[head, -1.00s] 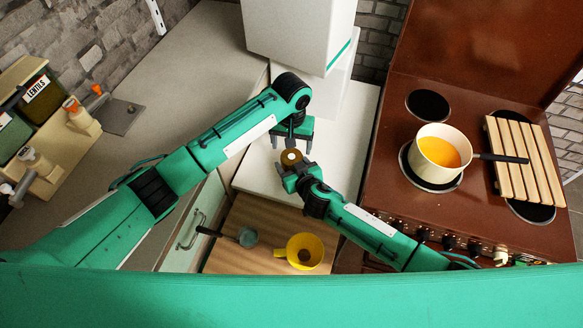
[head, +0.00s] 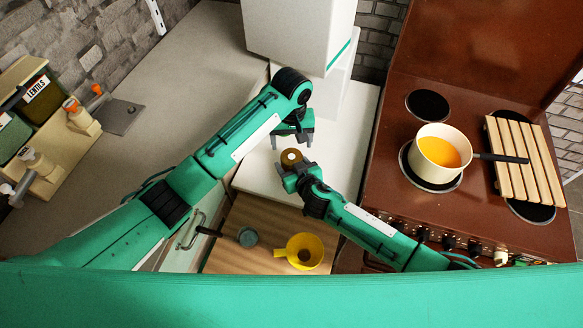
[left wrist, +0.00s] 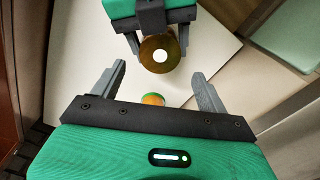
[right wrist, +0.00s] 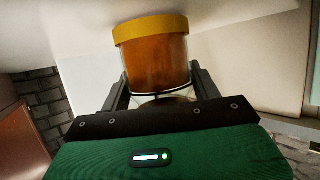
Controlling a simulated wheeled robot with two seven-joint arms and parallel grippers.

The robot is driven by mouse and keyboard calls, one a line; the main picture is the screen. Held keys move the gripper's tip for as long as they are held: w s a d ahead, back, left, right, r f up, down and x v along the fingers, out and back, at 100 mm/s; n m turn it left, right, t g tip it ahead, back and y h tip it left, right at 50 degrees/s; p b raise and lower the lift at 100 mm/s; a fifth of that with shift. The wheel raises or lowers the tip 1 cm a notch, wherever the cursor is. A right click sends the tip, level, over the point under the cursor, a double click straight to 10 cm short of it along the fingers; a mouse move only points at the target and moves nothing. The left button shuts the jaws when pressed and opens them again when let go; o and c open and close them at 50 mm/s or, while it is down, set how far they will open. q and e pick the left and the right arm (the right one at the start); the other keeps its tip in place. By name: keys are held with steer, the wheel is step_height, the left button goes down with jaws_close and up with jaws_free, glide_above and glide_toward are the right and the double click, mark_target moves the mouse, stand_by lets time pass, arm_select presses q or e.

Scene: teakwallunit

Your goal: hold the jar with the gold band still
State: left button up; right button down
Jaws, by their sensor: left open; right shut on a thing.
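The jar with the gold band (right wrist: 155,65) has brown contents and a yellow-gold band at one end. My right gripper (right wrist: 160,88) is shut on it, with one finger on each side. In the head view the jar (head: 291,157) shows a brown round top with a white spot, held above the white surface. It also shows in the left wrist view (left wrist: 159,54), beyond the open fingers. My left gripper (head: 291,139) is open and empty, close behind the jar in the head view and apart from it. A small orange item with a green rim (left wrist: 153,99) is partly hidden by my left palm.
A yellow funnel-like cup (head: 305,251) and a dark-handled utensil (head: 246,237) lie on the wooden board. A pot of orange liquid (head: 439,152) stands on the brown stove. A tall white box (head: 298,35) rises behind. Lentils and other containers stand at far left.

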mark_target(291, 156)
arm_select(q)
step_height(291, 156, down, 6)
stand_by(0.4)
steer(key=c, duration=1)
steer(key=shift+m, duration=1.7)
steer(key=shift+c, duration=0.2)
steer(key=o, duration=1.1)
steer(key=shift+r, duration=0.1)
